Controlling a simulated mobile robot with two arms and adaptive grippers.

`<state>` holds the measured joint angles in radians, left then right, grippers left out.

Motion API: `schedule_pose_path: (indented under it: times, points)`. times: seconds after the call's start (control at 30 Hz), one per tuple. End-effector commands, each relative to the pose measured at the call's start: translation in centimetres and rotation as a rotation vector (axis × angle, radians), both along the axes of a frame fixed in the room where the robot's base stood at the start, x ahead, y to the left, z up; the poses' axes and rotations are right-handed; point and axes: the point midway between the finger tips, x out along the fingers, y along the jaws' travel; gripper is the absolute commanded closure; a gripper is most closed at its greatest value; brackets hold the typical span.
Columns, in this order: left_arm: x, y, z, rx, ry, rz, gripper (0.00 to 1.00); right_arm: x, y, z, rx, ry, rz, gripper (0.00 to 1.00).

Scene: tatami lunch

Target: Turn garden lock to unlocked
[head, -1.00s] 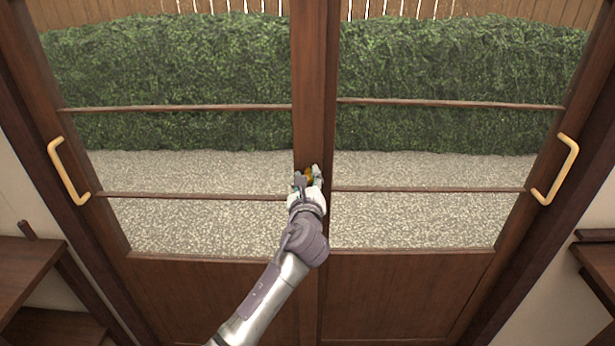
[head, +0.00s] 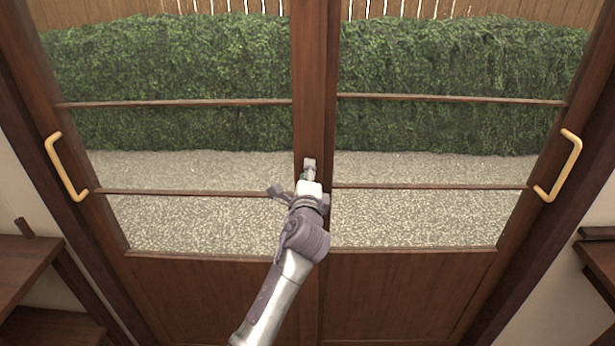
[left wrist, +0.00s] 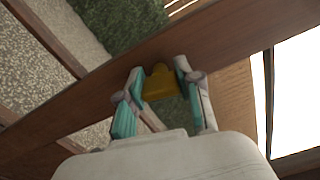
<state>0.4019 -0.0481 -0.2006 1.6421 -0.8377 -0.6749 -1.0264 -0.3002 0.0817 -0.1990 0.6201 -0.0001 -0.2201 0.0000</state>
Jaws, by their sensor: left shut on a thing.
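The garden lock (left wrist: 159,84) is a small brass-yellow turn piece on the dark wooden middle stile of the doors. It shows in the left wrist view between the fingers of my left gripper (left wrist: 160,72), which is shut on it. In the head view my left gripper (head: 309,168) reaches the middle stile (head: 314,80) from below, seen edge-on, and hides the lock. I cannot read the lock's exact angle. My right gripper is not in view.
Two glazed wooden doors stand closed, with a yellow handle on the left (head: 66,168) and one on the right (head: 560,166). Behind them are gravel and a hedge (head: 450,85). Wooden shelves (head: 25,265) stand at the lower left, with more at the lower right.

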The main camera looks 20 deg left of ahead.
Motion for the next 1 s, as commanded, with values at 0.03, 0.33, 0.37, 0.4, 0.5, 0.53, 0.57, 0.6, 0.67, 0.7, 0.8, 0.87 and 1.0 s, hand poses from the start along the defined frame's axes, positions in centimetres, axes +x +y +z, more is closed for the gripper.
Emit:
schedule_pose_path:
  times: [0.03, 0.33, 0.37, 0.4, 0.5, 0.53, 0.57, 0.6, 0.67, 0.7, 0.8, 0.87, 1.0]
  points:
    - [-0.02, -0.01, -0.26, -0.033, -0.007, 0.001, 1.00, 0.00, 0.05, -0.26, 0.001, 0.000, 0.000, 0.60]
    - [-0.02, -0.01, -0.23, -0.173, -0.046, 0.001, 1.00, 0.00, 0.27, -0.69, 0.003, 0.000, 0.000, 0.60]
    - [-0.02, 0.01, -0.23, -0.181, -0.048, 0.001, 1.00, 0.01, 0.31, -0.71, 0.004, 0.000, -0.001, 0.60]
    - [-0.02, 0.02, -0.22, -0.190, -0.051, 0.002, 1.00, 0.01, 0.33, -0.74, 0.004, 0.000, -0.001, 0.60]
    - [-0.02, 0.04, -0.21, -0.206, -0.055, 0.002, 1.00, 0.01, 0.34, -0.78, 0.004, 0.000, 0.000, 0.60]
    - [-0.02, 0.04, -0.21, -0.209, -0.056, 0.002, 1.00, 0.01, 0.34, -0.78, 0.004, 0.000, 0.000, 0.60]
    - [-0.02, 0.04, -0.21, -0.211, -0.057, 0.002, 1.00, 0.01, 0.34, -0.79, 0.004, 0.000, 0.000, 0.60]
    - [-0.02, 0.04, -0.21, -0.214, -0.058, 0.002, 1.00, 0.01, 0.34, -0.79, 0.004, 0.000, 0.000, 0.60]
    - [-0.02, 0.04, -0.20, -0.217, -0.059, 0.002, 1.00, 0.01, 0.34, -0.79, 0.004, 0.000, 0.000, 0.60]
    - [-0.02, 0.04, -0.20, -0.218, -0.059, 0.002, 1.00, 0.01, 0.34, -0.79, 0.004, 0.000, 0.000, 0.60]
    - [-0.02, 0.04, -0.20, -0.218, -0.059, 0.002, 1.00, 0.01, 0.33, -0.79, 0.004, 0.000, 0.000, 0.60]
    - [-0.02, 0.04, -0.21, -0.218, -0.059, 0.002, 1.00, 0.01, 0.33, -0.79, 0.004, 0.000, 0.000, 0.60]
    - [-0.02, 0.03, -0.21, -0.218, -0.059, 0.002, 0.62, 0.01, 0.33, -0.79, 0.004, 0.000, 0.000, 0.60]
